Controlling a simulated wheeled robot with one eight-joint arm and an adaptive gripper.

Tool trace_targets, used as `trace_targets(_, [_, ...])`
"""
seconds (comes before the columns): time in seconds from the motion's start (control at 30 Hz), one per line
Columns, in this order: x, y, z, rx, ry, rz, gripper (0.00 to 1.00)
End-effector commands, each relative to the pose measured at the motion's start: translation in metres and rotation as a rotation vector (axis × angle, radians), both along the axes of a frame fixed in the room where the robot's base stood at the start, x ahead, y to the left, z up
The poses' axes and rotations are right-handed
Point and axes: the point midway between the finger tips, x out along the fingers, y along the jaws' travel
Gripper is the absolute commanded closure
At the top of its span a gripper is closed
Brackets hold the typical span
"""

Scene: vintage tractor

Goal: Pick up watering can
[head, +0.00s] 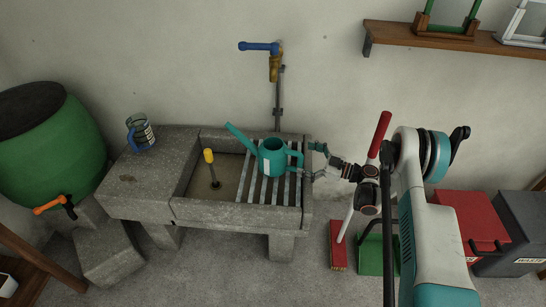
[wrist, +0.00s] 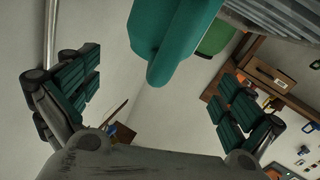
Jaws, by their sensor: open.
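The teal watering can (head: 272,158) stands upright on the slatted rack over the right part of a stone sink. Its spout points up and left, its handle to the right. My gripper (head: 314,161) is just right of the handle, fingers open. In the wrist view the teal handle (wrist: 165,45) reaches in from the top, between the spread fingers of my gripper (wrist: 155,90), with a gap on both sides. The can's body is mostly out of the wrist view.
The stone sink (head: 235,212) holds a yellow-handled tool (head: 209,157) left of the rack. A glass mug (head: 140,133) stands on the sink's left ledge. A tap (head: 274,66) is on the wall above. A red-handled broom (head: 379,135) stands near my arm at right.

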Motion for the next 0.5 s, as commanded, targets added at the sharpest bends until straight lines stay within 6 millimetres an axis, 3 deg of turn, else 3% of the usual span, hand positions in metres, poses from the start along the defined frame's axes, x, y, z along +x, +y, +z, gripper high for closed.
trace_targets(0.1, [0.006,0.017,0.0,0.0,0.0,0.001,0.0])
trace_targets(0.5, [0.016,0.044,-0.001,0.0,0.001,0.002,0.0])
